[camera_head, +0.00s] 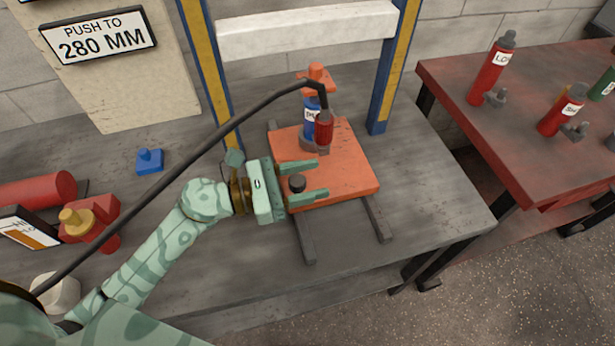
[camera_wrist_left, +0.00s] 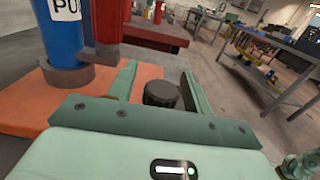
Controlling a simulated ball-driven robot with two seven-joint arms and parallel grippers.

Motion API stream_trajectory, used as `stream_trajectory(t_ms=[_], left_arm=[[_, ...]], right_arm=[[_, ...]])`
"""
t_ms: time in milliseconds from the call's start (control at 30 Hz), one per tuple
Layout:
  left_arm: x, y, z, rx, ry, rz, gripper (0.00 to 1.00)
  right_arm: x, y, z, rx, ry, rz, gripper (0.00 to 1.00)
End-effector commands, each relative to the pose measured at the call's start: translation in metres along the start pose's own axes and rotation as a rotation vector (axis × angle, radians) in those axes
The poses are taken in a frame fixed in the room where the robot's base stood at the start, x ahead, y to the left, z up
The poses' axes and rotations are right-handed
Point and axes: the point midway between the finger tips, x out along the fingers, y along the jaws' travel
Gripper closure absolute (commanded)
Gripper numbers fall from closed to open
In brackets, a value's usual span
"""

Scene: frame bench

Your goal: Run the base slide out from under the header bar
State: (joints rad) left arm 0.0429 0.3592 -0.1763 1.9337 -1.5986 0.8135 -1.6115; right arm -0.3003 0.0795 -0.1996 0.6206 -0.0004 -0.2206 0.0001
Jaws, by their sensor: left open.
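The orange base slide (camera_head: 345,165) lies on two dark rails (camera_head: 374,220) on the bench. A blue cylinder (camera_head: 311,112) with a red coupling (camera_head: 324,130) and an orange top stands upright near its back edge. The white header bar (camera_head: 305,33) spans two blue and yellow posts above and behind. A black knob (camera_head: 297,183) is on the slide's front left part. My left gripper (camera_head: 321,180) is open, its fingers on either side of the knob; the left wrist view also shows the knob (camera_wrist_left: 161,94) between the fingers. I cannot tell if they touch it. My right gripper is not seen.
A black hose (camera_head: 190,150) runs from the coupling across the bench over my left arm. A small blue block (camera_head: 149,161) and a red pump (camera_head: 92,217) are at left. A red table (camera_head: 520,120) with red cylinders stands at right. The bench in front of the rails is clear.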

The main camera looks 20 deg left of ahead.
Motion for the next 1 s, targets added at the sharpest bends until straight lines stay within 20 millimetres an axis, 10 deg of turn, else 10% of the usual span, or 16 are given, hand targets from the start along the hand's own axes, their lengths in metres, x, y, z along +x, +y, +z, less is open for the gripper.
stream_trajectory(t_ms=[200, 467, 1000], left_arm=[[0.000, 0.000, 0.000, 0.000, 0.000, 0.000, 1.00], [-0.001, -0.013, 0.001, -0.002, 0.001, -0.002, 1.00], [-0.001, -0.107, 0.000, -0.002, 0.001, -0.003, 1.00]], right_arm=[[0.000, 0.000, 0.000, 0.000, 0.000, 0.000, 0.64], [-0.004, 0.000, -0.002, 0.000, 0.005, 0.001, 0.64], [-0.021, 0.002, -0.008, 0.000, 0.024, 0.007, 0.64]])
